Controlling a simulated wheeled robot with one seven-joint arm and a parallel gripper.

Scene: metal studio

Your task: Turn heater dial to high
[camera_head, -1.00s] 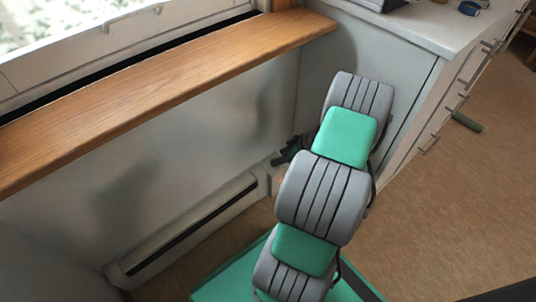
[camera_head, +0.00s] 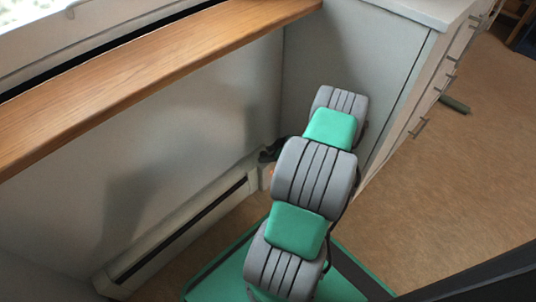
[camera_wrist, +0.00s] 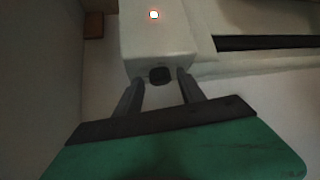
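The heater (camera_head: 178,232) is a long, low, pale unit with a dark slot, set along the base of the wall in the head view. Its white end box (camera_wrist: 150,40) with a small glowing light fills the upper middle of the wrist view. The dial (camera_wrist: 160,75) is a small dark knob at the near lower edge of that box. My gripper (camera_wrist: 160,77) is open, its two grey fingers on either side of the dial with a small gap visible at each side. In the head view my gripper (camera_head: 270,152) is a dark shape at the heater's right end, and the dial cannot be made out.
A wooden sill (camera_head: 150,75) runs along the wall above the heater. A pale cabinet (camera_head: 350,55) with drawers stands at the right, close to my arm. The brown floor (camera_head: 440,190) at the right is mostly clear.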

